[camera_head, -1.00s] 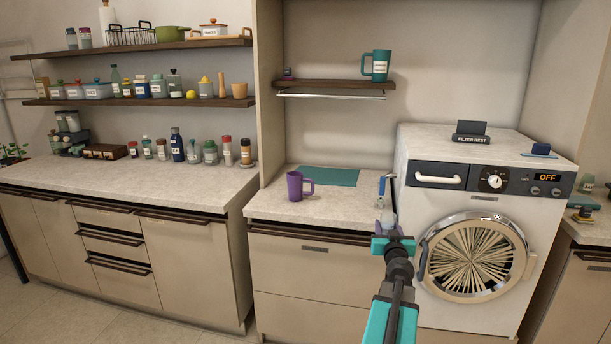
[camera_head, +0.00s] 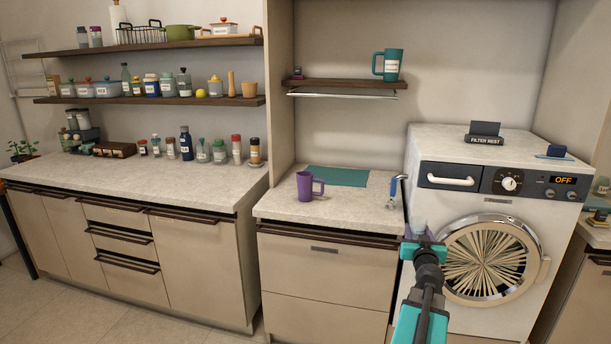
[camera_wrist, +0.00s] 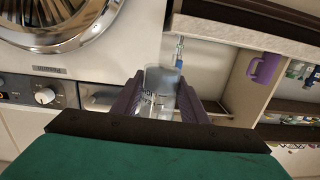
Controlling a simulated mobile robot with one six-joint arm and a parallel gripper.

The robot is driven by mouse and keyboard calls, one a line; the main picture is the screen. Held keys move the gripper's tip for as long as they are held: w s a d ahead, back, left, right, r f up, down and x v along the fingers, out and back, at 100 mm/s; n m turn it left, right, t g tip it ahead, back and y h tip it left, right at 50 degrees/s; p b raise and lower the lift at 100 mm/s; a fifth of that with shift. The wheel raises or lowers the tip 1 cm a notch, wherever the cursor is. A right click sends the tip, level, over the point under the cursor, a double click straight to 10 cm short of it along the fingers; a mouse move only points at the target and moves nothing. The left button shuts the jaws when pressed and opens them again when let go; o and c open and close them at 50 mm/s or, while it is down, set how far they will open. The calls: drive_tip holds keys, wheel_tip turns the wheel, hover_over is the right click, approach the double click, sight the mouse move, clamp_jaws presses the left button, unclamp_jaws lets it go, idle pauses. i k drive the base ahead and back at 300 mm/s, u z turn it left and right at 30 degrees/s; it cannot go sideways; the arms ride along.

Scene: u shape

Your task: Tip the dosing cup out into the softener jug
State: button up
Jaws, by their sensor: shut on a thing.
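My gripper (camera_wrist: 160,98) is shut on a clear, see-through cup (camera_wrist: 160,82), which I take as the dosing cup. What it contains cannot be told. In the head view my gripper (camera_head: 413,236) is in front of the gap between counter and washer; the cup is hardly visible there. A teal jug (camera_head: 391,66) with a pale label stands upright on the upper shelf. A purple mug-shaped jug (camera_head: 306,187) stands upright on the counter, left of my gripper; it also shows in the wrist view (camera_wrist: 264,68). The labels are too small to read, so I cannot tell which is the softener jug.
A washer (camera_head: 490,210) stands close right of my gripper. A small blue-topped item (camera_head: 395,188) is at the counter's right end. A teal mat (camera_head: 337,176) lies behind the purple jug. The shelf (camera_head: 345,85) overhangs the counter (camera_head: 340,208), whose front is mostly clear.

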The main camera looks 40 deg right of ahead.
sight(304, 178)
drive_tip(key=i, duration=1)
